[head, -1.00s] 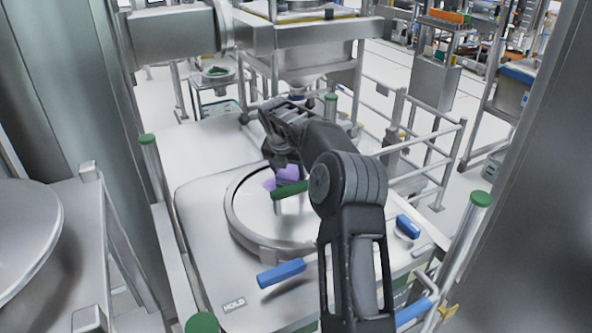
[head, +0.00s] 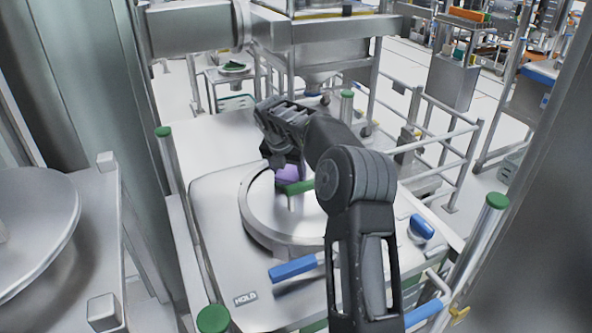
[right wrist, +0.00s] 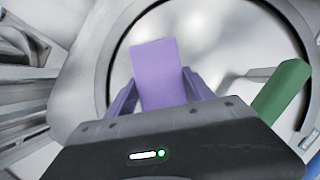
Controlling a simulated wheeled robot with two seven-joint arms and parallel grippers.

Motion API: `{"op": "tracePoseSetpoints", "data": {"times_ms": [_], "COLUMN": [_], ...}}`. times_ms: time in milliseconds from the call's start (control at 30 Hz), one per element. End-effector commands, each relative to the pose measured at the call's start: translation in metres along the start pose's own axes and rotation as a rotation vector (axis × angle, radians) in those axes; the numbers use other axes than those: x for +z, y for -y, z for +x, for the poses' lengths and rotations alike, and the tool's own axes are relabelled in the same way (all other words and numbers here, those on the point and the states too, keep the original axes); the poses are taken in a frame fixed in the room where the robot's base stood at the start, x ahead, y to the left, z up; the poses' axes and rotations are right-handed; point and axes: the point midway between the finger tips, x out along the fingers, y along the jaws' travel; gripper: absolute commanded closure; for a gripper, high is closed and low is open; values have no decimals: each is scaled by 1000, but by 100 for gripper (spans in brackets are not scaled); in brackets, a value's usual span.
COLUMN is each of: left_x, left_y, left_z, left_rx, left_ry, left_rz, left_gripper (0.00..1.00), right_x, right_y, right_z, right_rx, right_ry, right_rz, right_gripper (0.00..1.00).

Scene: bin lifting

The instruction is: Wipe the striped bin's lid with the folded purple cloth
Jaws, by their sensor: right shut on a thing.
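The bin's round metal lid (head: 262,226) lies on a pale grey top, partly covered by my right arm; I cannot make out stripes. A green handle (head: 300,188) stands on the lid and also shows in the right wrist view (right wrist: 281,92). My right gripper (head: 287,165) is over the far left part of the lid, shut on the folded purple cloth (right wrist: 157,75). The cloth also shows in the head view (head: 289,175), beside the handle's left end. I cannot tell whether the cloth touches the lid. My left gripper is out of view.
Blue handles (head: 293,268) stick out around the lid's near side. Metal posts with green caps (head: 497,201) stand at the corners. A railing (head: 440,150) runs behind on the right. Another round metal lid (head: 40,225) is at the far left. A steel hopper stands behind.

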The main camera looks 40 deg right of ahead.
Motion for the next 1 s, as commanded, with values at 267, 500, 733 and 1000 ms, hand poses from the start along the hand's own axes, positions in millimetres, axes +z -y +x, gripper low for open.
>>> {"op": "tracePoseSetpoints", "data": {"times_ms": [267, 500, 733, 1000], "left_x": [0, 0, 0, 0], "left_y": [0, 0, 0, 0], "left_z": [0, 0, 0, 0], "left_rx": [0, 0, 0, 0], "left_ry": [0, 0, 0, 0], "left_rz": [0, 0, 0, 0], "left_gripper": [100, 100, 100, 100], "right_x": [-4, -6, -19, -29], "right_y": [-3, -6, -20, -30], "right_z": [0, -1, -7, -11], "right_rx": [-1, 0, 0, -1], "right_ry": [-1, -2, -2, -2], "right_rz": [-1, -2, -3, -1], "right_gripper": [71, 71, 71, 71]}}
